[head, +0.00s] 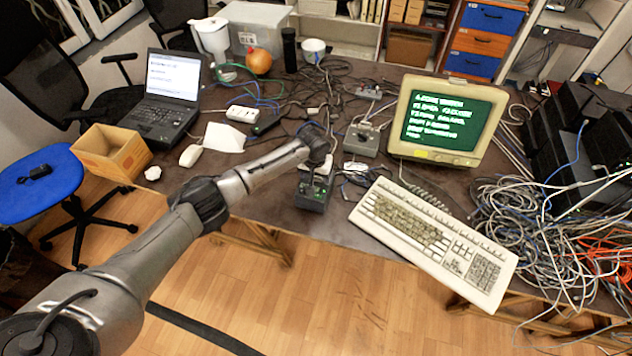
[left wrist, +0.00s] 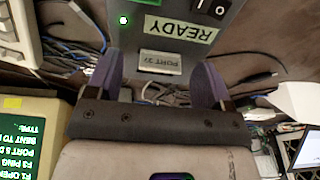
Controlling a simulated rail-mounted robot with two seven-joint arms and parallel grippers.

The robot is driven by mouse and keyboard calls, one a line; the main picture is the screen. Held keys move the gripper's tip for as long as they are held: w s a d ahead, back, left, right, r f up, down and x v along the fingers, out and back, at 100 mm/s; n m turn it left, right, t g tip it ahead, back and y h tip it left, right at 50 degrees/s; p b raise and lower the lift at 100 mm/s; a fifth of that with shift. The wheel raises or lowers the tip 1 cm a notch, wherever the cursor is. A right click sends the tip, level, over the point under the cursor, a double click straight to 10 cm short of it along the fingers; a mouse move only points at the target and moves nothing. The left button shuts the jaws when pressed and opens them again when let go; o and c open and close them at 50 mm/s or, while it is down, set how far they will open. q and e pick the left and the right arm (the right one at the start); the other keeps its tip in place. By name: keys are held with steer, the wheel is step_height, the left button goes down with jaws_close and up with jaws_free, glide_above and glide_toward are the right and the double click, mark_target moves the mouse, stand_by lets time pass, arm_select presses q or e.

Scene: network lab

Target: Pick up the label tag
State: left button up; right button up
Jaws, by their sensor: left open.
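A small pale label tag (left wrist: 160,62) with "PORT" printed on it shows in the left wrist view, at the near edge of a dark grey box (left wrist: 190,12). The box carries a larger "READY" label, a lit green lamp and a black switch; it also shows at the table's front edge in the head view (head: 312,196). My left gripper (left wrist: 160,82) is open, its two fingers on either side of the tag with gaps between. I cannot tell the tag's depth from the fingers. In the head view my left gripper (head: 316,168) is above the box and hides the tag. My right gripper is not in view.
A beige keyboard (head: 425,235) and a green-screen monitor (head: 445,120) stand right of the box. Loose cables (head: 540,235) heap at the far right. Another grey switch box (head: 363,138) stands behind.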

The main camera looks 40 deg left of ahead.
arm_select(q)
steer(key=shift+f, duration=0.2)
steer(key=c, duration=1)
steer(key=shift+r, duration=0.7)
step_height(320, 180, up, 3)
steer(key=shift+f+p, duration=0.1)
steer(key=shift+p, duration=0.6)
steer(key=shift+w+d+r+p, duration=0.2)
steer(key=shift+d+r+p, duration=3.85)
steer(key=shift+d+r, duration=1.7)
